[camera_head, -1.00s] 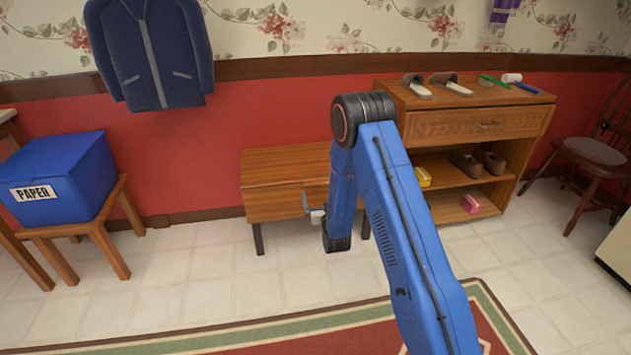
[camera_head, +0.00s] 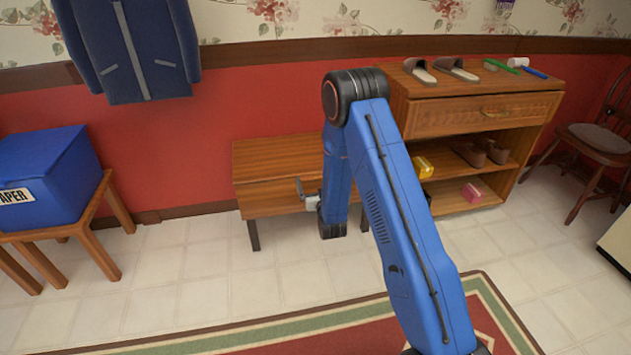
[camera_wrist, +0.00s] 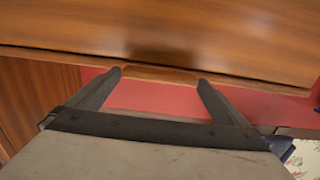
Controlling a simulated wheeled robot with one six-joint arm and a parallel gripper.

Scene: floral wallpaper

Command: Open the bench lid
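The wooden bench (camera_head: 270,165) stands against the red wall in the head view, with its lid down. My arm hides its right part. My gripper (camera_head: 303,192) is at the bench's front, just below the lid's edge, partly hidden by my arm.
A shoe cabinet (camera_head: 480,122) with slippers and brushes on top stands right of the bench. A blue paper box (camera_head: 50,170) sits on a small table at left. A blue jacket (camera_head: 130,50) hangs above. A red and green rug (camera_head: 250,335) lies in front.

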